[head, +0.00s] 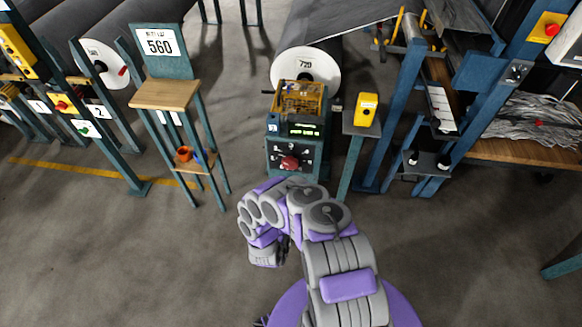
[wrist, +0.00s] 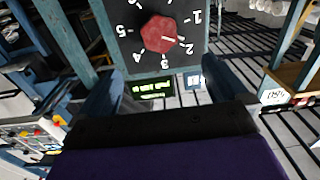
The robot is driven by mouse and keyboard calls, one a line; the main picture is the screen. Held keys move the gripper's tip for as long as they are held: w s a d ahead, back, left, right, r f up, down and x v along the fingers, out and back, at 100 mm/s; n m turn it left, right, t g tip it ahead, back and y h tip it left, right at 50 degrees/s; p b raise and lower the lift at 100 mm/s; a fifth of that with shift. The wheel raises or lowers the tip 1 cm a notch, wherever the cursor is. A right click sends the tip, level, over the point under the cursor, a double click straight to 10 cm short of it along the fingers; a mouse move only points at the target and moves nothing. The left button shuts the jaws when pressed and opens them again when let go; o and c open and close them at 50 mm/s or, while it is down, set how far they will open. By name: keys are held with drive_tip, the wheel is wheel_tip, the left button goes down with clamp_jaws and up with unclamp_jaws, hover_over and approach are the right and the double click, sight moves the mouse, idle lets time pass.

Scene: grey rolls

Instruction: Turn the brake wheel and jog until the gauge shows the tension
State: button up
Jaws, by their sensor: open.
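A red faceted knob (wrist: 160,33) sits on a dark dial plate numbered 1 to 5 in the wrist view; its white mark points roughly toward 2. The same red knob (head: 290,162) is on the front of the teal machine (head: 293,150) in the head view. A small display with green characters (head: 304,130) is above it, also in the wrist view (wrist: 150,91); I cannot read it. No part is plainly marked as jog. My gripper (wrist: 170,88) is open and empty, its fingers apart, with the knob beyond them and not touched.
A grey roll with a white end marked 720 (head: 305,66) is behind the machine. A yellow box (head: 366,109) stands on a post at its right. A stand with a 560 sign (head: 160,42) is at left. The floor in front is clear.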

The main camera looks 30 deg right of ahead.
sight(290, 165)
drive_tip(key=x, duration=1.4)
drive_tip(key=shift+w+d+b, duration=0.1)
drive_tip(key=shift+b, duration=0.3)
drive_tip(key=c, duration=1)
drive_tip(key=shift+c, duration=0.2)
